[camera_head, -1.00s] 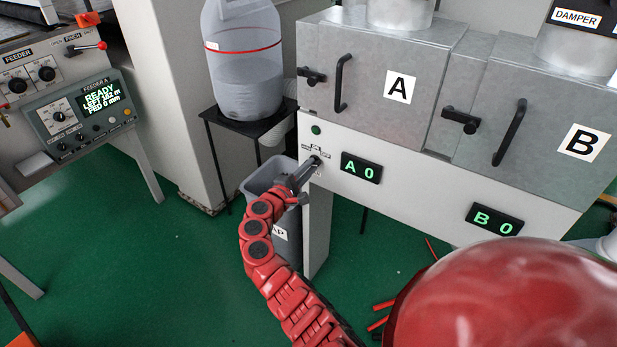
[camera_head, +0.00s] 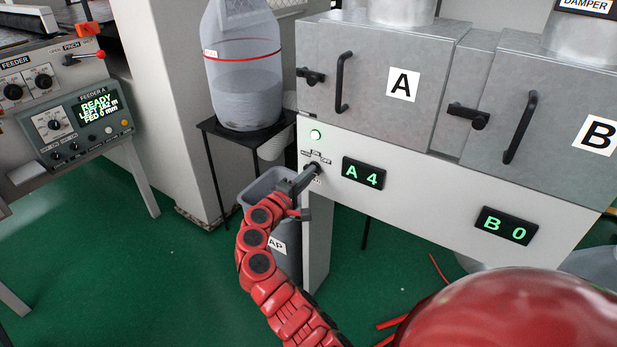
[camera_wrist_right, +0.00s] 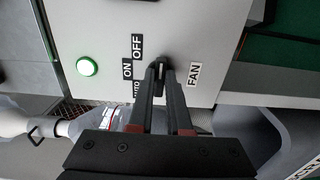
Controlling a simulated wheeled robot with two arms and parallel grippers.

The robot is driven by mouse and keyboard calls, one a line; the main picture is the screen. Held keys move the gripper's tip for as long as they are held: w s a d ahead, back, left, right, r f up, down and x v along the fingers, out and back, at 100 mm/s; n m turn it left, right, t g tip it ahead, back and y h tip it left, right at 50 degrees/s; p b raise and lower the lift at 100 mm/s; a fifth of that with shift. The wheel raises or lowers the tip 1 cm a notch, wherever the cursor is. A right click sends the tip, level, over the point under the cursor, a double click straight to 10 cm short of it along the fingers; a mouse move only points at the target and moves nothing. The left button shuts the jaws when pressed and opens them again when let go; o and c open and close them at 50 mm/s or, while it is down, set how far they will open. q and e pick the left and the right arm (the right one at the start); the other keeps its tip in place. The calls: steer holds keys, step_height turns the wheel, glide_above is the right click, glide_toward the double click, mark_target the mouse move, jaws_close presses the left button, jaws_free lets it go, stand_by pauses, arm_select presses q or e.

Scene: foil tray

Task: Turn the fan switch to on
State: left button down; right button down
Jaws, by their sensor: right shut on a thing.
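The fan switch (camera_wrist_right: 160,68) is on the white panel (camera_wrist_right: 205,20) between the FAN label (camera_wrist_right: 194,74) and the ON, OFF and AUTO labels. My right gripper (camera_head: 314,170) is at the switch in the head view. In the wrist view its two fingertips (camera_wrist_right: 161,70) are closed around the switch knob, which they partly hide. The round lamp (camera_head: 316,134) above the switch glows; it shows pale green in the wrist view (camera_wrist_right: 87,66). The display beside the switch (camera_head: 363,174) reads A 4. My left gripper is not in view.
Display B (camera_head: 506,226) reads 0. Metal boxes A (camera_head: 375,75) and B (camera_head: 560,125) with black handles are above the panel. A grey bin (camera_head: 268,190) stands below, close to my right arm. A feeder console (camera_head: 75,120) is at the left. Green floor is open between.

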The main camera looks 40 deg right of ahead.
steer(key=c, duration=0.9)
jaws_free()
steer(key=shift+o, duration=0.2)
steer(key=v, duration=1.7)
steer(key=shift+a+p, duration=0.2)
steer(key=shift+p, duration=0.1)
